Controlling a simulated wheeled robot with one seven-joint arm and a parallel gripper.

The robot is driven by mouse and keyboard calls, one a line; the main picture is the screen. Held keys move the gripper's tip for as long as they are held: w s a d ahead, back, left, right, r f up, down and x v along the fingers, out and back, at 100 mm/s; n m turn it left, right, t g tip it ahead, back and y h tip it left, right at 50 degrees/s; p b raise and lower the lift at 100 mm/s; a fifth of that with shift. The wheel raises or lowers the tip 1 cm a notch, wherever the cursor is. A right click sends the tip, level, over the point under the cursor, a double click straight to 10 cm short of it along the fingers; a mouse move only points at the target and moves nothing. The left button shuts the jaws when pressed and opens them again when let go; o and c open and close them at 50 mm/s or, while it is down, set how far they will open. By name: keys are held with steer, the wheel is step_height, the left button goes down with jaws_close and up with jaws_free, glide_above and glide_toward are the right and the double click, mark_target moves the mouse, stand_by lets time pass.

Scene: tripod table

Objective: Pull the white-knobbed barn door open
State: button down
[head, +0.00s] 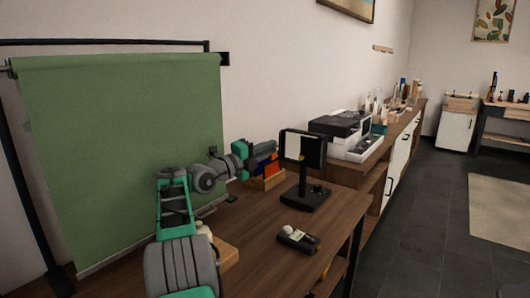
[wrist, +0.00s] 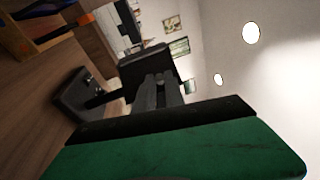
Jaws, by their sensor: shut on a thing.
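A small black lamp (head: 310,150) with a pale front panel stands on a post and a square black base (head: 305,197) on the wooden table. A dark barn door flap (head: 290,143) shows at its left side. My gripper (head: 277,156) reaches it from the left and is shut at the flap's edge. In the wrist view my gripper's dark fingers (wrist: 160,92) meet the black lamp head (wrist: 145,60). The white knob cannot be made out; my fingers seem to cover it. How far the flap stands open is hard to tell.
A small dark device (head: 298,238) lies on the table (head: 265,265) in front of the lamp. A wooden box (head: 268,181) with coloured items stands behind my gripper. A green backdrop (head: 120,150) is at the left. A printer (head: 345,130) stands on the sideboard.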

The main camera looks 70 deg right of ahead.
steer(key=shift+w+a, duration=0.1)
steer(key=shift+w, duration=0.15)
steer(key=c, duration=1.7)
jaws_free()
steer(key=shift+w, duration=0.15)
steer(key=o, duration=0.3)
steer(key=v, duration=0.7)
steer(key=shift+a, duration=0.35)
steer(key=shift+c, duration=0.2)
